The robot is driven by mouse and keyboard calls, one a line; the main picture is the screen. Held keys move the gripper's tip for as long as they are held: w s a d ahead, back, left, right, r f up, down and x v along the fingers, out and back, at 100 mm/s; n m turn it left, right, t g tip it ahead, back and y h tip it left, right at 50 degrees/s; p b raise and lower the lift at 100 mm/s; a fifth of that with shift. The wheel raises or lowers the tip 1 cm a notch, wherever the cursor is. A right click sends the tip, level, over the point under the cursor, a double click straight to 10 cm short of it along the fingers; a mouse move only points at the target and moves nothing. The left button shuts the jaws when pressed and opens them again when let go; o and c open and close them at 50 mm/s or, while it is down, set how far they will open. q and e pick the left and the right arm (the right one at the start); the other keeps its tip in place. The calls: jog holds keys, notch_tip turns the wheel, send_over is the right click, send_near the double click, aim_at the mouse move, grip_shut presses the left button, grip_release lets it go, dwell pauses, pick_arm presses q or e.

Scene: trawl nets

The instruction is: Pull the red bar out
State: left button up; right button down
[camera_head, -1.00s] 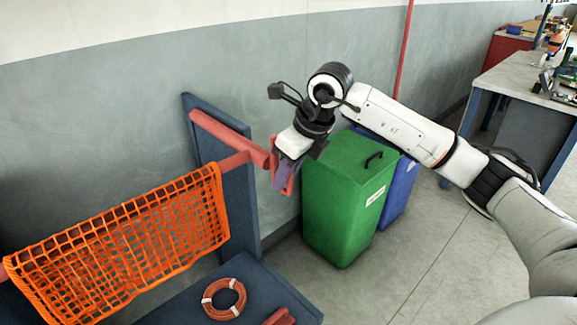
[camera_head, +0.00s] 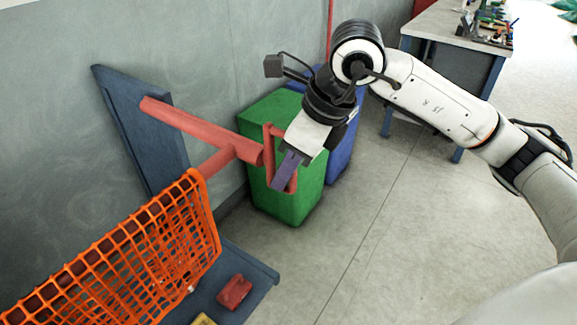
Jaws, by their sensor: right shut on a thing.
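The red bar (camera_head: 205,131) sticks out from a blue upright board (camera_head: 140,120) at the left. Its near end carries a red loop-shaped handle (camera_head: 268,145). My right gripper (camera_head: 286,172) is at this handle, its purple-grey fingers shut on it. A second red rod (camera_head: 217,161) meets the bar near that end and runs down into an orange net (camera_head: 130,265), which hangs over it. The exact finger contact is partly hidden by the gripper. My left gripper is not in view.
A green bin (camera_head: 295,205) stands right behind the handle, with a blue bin (camera_head: 343,150) beside it. A blue base (camera_head: 250,270) below holds a red block (camera_head: 234,292) and a yellow piece (camera_head: 204,319). A workbench (camera_head: 440,30) stands at the back right. The floor at right is clear.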

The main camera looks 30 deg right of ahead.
jog(key=shift+s+a, duration=0.2)
jog(key=shift+a, duration=0.2)
jog(key=c, duration=1.8)
grip_release()
jog(key=shift+d, duration=0.15)
jog(key=v, duration=1)
jog(key=shift+r, duration=0.25)
jog(key=shift+f, duration=0.1)
